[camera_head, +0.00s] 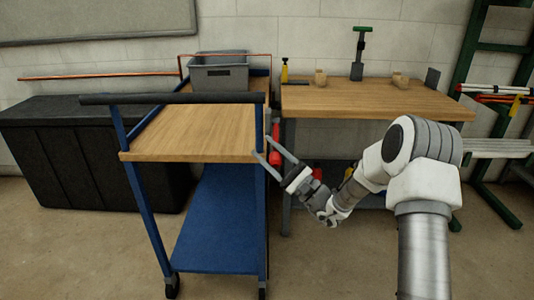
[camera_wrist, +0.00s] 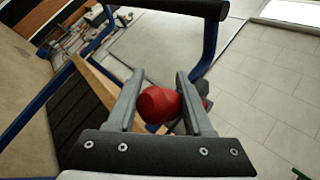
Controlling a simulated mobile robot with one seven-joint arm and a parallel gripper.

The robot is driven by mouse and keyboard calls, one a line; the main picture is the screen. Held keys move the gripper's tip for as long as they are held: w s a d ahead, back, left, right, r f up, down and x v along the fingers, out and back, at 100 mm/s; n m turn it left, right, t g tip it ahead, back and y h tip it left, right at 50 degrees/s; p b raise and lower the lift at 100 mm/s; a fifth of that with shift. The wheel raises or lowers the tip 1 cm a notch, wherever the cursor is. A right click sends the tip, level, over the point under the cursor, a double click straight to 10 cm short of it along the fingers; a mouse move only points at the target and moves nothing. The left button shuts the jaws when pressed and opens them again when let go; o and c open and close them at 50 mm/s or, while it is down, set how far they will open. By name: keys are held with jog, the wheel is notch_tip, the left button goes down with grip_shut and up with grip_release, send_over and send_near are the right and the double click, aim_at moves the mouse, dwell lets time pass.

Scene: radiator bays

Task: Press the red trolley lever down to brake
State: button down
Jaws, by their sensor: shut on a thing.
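The red trolley lever (camera_head: 275,147) stands at the right side of the blue trolley (camera_head: 215,225), by its wooden top. In the wrist view the red end of the lever (camera_wrist: 158,104) sits between the two grey fingers. My gripper (camera_head: 268,148) reaches in from the right at the trolley's side and is shut on the lever. It also shows in the wrist view (camera_wrist: 160,95). The lever's lower part and its mount are mostly hidden by the fingers.
A grey bin (camera_head: 219,75) stands at the trolley's far end. A wooden workbench (camera_head: 370,100) with small tools is close behind on the right. A black cabinet (camera_head: 75,150) is at the left. Floor is open in front.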

jog(key=shift+w+d+f, duration=0.2)
jog(key=shift+f, duration=0.1)
jog(key=shift+c, duration=1.5)
grip_release()
jog(key=p+v, duration=0.3)
jog(key=v, duration=1.4)
jog(key=shift+s+d, duration=0.1)
jog(key=shift+s, duration=0.05)
